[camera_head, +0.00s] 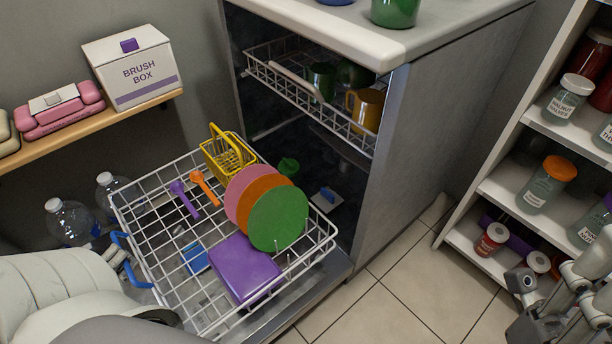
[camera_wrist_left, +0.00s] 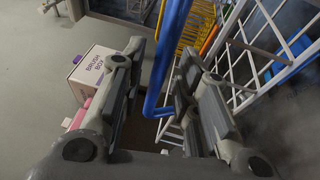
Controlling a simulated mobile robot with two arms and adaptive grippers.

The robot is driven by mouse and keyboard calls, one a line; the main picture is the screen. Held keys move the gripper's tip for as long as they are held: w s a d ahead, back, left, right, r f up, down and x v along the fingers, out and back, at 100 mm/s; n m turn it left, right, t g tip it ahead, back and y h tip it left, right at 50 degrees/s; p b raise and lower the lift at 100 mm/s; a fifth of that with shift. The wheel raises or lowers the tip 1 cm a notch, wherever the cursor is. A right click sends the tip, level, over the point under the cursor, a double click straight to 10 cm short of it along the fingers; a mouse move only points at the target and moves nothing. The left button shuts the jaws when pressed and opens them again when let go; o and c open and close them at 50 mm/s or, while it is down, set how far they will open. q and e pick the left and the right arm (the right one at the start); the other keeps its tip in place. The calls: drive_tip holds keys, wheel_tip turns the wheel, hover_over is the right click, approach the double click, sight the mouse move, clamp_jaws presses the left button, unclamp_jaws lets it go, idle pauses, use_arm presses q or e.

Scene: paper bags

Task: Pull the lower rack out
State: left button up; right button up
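The white wire lower rack (camera_head: 150,228) is out in front of the dishwasher, over its lowered door. Its blue handle (camera_head: 122,262) is at the rack's left front side. My left gripper (camera_head: 108,250) is at this handle, partly hidden by my arm. In the left wrist view, the blue handle (camera_wrist_left: 168,55) runs between the spread fingers of my left gripper (camera_wrist_left: 158,92), with a gap visible beside it. My right gripper (camera_head: 535,305) is at the bottom right, away from the rack; its finger opening is unclear.
The rack holds colored plates (camera_head: 277,218), a purple block-like item (camera_head: 243,268), utensils and a yellow basket (camera_head: 228,158). The upper rack (camera_head: 300,85) holds mugs. Bottles (camera_head: 70,222) stand left of the rack. A jar shelf (camera_head: 520,195) is at right, with clear floor (camera_head: 390,290) between.

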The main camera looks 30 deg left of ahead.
use_arm(q)
drive_tip(key=o, duration=0.3)
drive_tip(key=s, duration=0.2)
drive_tip(key=s+b, duration=0.1)
drive_tip(key=s, duration=0.3)
drive_tip(key=shift+a+f+b, duration=0.3)
drive_tip(key=shift+f+b, duration=0.05)
drive_tip(key=shift+f, duration=0.05)
drive_tip(key=shift+s+a+f, duration=0.1)
drive_tip(key=shift+s+f, duration=0.1)
drive_tip(key=shift+s, duration=1)
drive_tip(key=shift+s+a+f, duration=0.15)
drive_tip(key=shift+s+f, duration=0.05)
drive_tip(key=shift+s, duration=1)
drive_tip(key=shift+s+a+f, duration=0.1)
drive_tip(key=shift+s+f, duration=0.1)
drive_tip(key=shift+s, duration=1)
